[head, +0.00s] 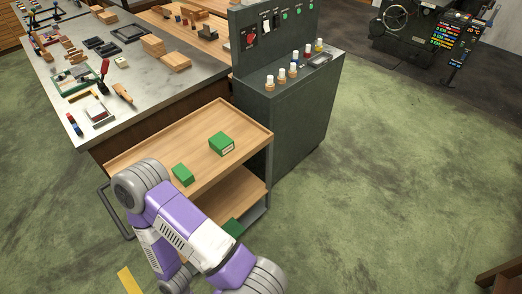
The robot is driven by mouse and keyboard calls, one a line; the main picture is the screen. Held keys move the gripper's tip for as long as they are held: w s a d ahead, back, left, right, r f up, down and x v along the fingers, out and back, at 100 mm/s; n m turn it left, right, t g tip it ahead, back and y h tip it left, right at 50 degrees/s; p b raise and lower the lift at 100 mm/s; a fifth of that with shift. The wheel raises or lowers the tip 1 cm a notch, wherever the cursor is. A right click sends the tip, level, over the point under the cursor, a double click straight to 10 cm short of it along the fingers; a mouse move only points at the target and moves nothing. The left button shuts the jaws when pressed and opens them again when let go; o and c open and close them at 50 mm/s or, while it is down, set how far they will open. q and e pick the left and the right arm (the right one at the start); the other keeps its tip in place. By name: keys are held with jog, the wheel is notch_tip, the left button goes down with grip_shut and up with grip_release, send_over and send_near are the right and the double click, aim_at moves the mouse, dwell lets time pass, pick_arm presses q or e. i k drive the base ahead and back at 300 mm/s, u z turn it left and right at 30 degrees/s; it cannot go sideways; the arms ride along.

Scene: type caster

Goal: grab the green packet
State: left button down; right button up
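A green box-shaped packet (221,144) with a pale label on its side sits on the wooden top of a cart (178,143). A smaller green packet (183,174) lies on the same top, nearer to me and to the left. Another green item (233,228) shows on the lower shelf, partly hidden by my purple and white arm. I cannot tell which of them is the task's packet. The arm crosses in front of the cart's near side. Neither gripper shows in the head view.
A dark control cabinet (297,123) with bottles on its ledge stands against the cart's right side. A workbench (140,85) with tools and wooden blocks is behind it. The cart has a metal handle (113,212) at left.

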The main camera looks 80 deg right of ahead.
aim_at(222, 144)
jog(key=k, duration=0.15)
jog(key=z, duration=1.05)
